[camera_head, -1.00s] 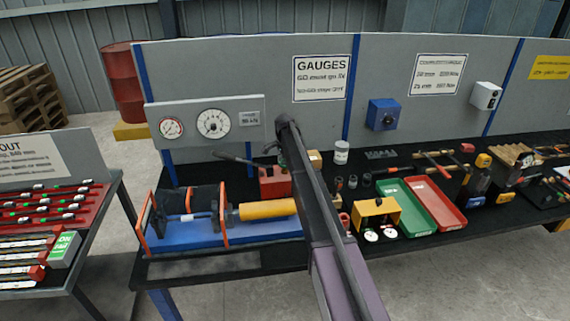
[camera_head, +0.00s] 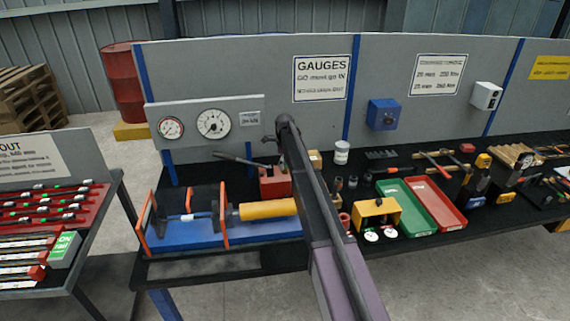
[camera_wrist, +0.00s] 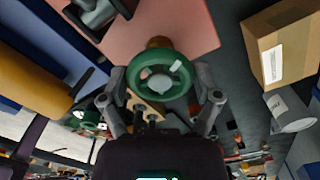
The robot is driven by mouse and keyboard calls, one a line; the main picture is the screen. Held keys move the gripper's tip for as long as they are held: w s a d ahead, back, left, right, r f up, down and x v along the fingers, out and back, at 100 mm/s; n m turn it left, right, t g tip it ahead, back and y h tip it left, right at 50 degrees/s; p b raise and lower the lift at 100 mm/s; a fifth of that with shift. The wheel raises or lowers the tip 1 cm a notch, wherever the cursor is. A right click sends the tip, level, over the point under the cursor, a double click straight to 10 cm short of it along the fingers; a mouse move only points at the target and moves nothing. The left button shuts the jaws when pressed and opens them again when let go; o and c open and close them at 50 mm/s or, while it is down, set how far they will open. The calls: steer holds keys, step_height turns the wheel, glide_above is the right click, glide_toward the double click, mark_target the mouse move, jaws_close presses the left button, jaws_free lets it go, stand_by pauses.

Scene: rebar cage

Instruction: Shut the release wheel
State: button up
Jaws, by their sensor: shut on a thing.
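The release wheel (camera_wrist: 137,88) is a green round handwheel with a pale mark on its rim, seen in the wrist view in front of the red pump body (camera_wrist: 190,25). My gripper (camera_wrist: 161,78) has a finger on each side of the wheel and is shut on its rim. In the head view the red pump block (camera_head: 274,186) stands on the bench with a dark lever (camera_head: 235,159) toward the left. My arm hides the wheel and the fingertips there.
A blue test bed (camera_head: 190,235) with orange frames and a yellow cylinder (camera_head: 268,209) lies left of my arm. A cardboard box (camera_wrist: 285,45) and a pale can (camera_wrist: 290,112) are close on the right. Green (camera_head: 405,221) and red trays stand further right.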

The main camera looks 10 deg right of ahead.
mark_target(285, 162)
steer(key=m, duration=0.5)
stand_by(0.5)
steer(key=o, duration=0.9)
steer(key=shift+o, duration=0.2)
steer(key=shift+r, duration=0.1)
step_height(285, 162, up, 9)
steer(key=p, duration=0.9)
steer(key=shift+r+p, duration=0.4)
steer(key=shift+p, duration=0.1)
